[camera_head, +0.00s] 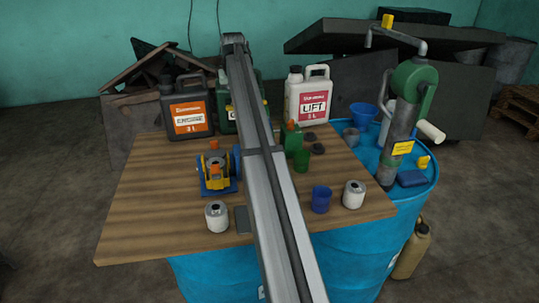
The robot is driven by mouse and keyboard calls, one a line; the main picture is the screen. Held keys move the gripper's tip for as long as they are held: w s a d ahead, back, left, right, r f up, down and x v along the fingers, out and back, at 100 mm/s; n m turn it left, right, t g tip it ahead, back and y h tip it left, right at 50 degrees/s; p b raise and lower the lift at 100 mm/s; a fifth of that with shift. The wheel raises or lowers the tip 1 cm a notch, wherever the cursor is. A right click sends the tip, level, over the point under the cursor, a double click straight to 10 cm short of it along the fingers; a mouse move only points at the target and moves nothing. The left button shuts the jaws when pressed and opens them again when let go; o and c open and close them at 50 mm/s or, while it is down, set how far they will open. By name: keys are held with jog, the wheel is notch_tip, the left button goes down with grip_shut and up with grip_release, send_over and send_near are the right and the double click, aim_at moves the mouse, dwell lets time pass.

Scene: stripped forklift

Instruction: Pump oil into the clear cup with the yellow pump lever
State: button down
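A pump (403,125) with a grey tube, yellow label and green head stands on the blue drum at the right. A bent grey bar (408,35) with a yellow end (388,20) rises from its head; whether this is the yellow lever is unclear. A white grip (430,132) sticks out on its right. A small greyish cup (351,137) stands left of the pump; I cannot tell whether it is the clear cup. My long grey arm crosses the middle of the view and hides part of the table. I see no gripper fingers.
The wooden table (140,215) holds a blue-and-yellow device (215,172), white cans (217,216), a blue cup (321,198) and jugs (308,100) at the back. A blue funnel (363,115) is near the pump on the blue drum (425,190). The table's front left is clear.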

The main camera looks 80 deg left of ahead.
jog(key=shift+f, duration=0.85)
jog(key=shift+r, duration=3.85)
